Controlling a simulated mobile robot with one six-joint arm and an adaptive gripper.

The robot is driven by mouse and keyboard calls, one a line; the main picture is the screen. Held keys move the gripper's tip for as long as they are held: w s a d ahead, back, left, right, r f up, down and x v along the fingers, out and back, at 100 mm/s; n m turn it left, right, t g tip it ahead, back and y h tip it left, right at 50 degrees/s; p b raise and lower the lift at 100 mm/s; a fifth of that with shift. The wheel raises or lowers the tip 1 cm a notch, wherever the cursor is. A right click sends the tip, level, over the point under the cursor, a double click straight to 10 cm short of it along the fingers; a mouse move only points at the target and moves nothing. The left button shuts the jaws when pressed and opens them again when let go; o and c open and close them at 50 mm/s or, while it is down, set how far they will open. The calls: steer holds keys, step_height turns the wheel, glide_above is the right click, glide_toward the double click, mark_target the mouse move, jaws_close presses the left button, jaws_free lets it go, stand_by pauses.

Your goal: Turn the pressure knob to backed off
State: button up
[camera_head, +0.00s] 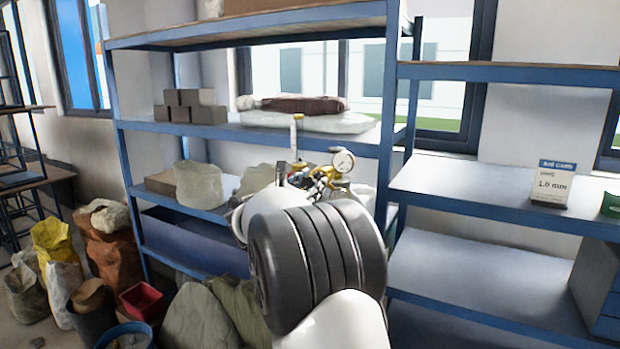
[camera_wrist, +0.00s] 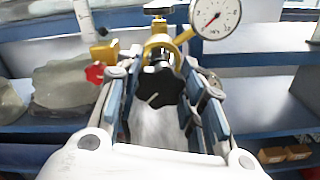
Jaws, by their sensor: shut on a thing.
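The pressure knob (camera_wrist: 160,87) is black and lobed, on the front of a brass regulator body (camera_wrist: 165,45) in the wrist view. My gripper (camera_wrist: 157,82) has one finger on each side of the knob and is shut on it. A white round gauge (camera_wrist: 214,17) with a red needle sits above right of the knob; its reading is too small to tell. It also shows in the head view (camera_head: 343,161). There my gripper's fingers and the knob are mostly hidden behind my arm. A small red knob (camera_wrist: 95,73) is left of my gripper.
Blue-edged shelves (camera_head: 250,121) stand around the regulator, with grey blocks (camera_head: 190,107) and wrapped bundles on them. A card reading 1.0 mm (camera_head: 552,185) stands on the right shelf (camera_head: 455,203), which has free room. Sacks (camera_head: 113,255) and a red bin (camera_head: 141,300) are at lower left.

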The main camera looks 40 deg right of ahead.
steer(key=shift+n+p, duration=0.4)
steer(key=shift+n, duration=0.3)
steer(key=o, duration=1)
steer(key=shift+s, duration=0.1)
steer(key=shift+o, duration=0.4)
steer(key=shift+w, duration=0.2)
steer(key=shift+s+a, duration=0.1)
steer(key=shift+s, duration=0.05)
steer(key=v, duration=1.1)
steer(key=shift+a, duration=0.4)
steer(key=shift+s, duration=0.15)
